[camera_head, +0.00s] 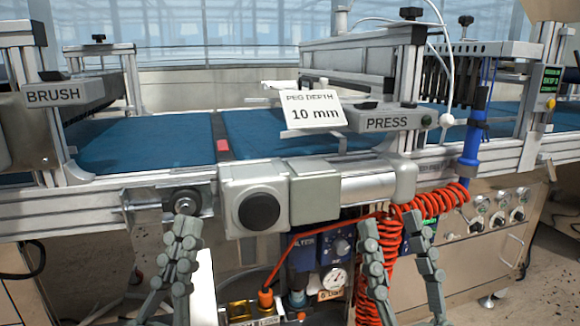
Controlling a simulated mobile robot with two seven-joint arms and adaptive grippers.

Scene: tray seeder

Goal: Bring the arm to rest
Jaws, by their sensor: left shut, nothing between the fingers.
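My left gripper (184,228) is at the lower left, in front of the conveyor frame (90,212). Its grey fingers are together with nothing between them, and the tips point up below a round shaft end. My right gripper (394,228) is at the lower middle right. Its two fingers stand apart with tips up, and no object is held between them. The coiled orange hose (455,194) passes behind these fingers. I cannot tell whether the fingers touch the hose. Most of both arms is out of view below.
A motor housing (255,200) juts out from the conveyor between my grippers. The blue belt (140,138) runs behind, under the BRUSH unit (70,93) and PRESS unit (385,122). A gauge (334,279) and a steel cabinet (470,265) are below.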

